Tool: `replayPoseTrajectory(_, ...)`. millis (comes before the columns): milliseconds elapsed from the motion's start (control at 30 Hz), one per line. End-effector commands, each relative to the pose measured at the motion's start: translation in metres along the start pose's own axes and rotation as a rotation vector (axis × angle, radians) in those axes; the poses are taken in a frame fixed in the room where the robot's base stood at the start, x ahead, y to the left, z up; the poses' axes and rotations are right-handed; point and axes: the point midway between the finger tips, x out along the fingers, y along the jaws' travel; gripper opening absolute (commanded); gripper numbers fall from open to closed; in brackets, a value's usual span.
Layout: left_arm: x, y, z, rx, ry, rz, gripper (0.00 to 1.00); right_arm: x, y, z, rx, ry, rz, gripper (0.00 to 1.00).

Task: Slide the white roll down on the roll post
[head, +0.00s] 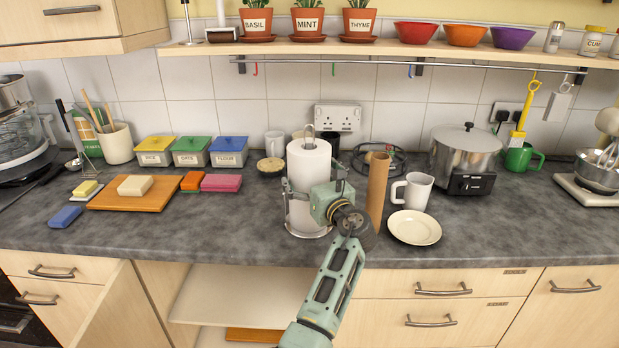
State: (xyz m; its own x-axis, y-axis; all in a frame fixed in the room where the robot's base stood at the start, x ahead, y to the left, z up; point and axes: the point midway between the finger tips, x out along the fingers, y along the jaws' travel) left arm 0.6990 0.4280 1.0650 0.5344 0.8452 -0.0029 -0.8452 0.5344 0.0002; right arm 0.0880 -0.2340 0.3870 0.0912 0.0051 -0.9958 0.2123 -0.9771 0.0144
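The white roll (308,163) stands upright around the roll post (310,130), whose metal top shows above it. The post's round metal base (309,233) rests on the worktop. My other gripper is not in view.
A brown cardboard tube (377,192) stands close to the right of my wrist. A white mug (413,191) and a cream plate (414,228) are further right. A shelf (335,47) runs above.

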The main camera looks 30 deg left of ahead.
Motion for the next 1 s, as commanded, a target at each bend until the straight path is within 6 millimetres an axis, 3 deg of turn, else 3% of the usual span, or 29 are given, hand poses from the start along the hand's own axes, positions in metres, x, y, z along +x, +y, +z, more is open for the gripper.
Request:
replayPoseTrajectory(367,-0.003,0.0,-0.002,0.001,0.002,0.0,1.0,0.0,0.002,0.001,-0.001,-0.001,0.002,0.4)
replayPoseTrajectory(800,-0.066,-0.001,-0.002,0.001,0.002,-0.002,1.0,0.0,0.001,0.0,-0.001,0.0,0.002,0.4)
replayPoseTrajectory(1000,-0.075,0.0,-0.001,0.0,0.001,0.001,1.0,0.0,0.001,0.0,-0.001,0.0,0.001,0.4)
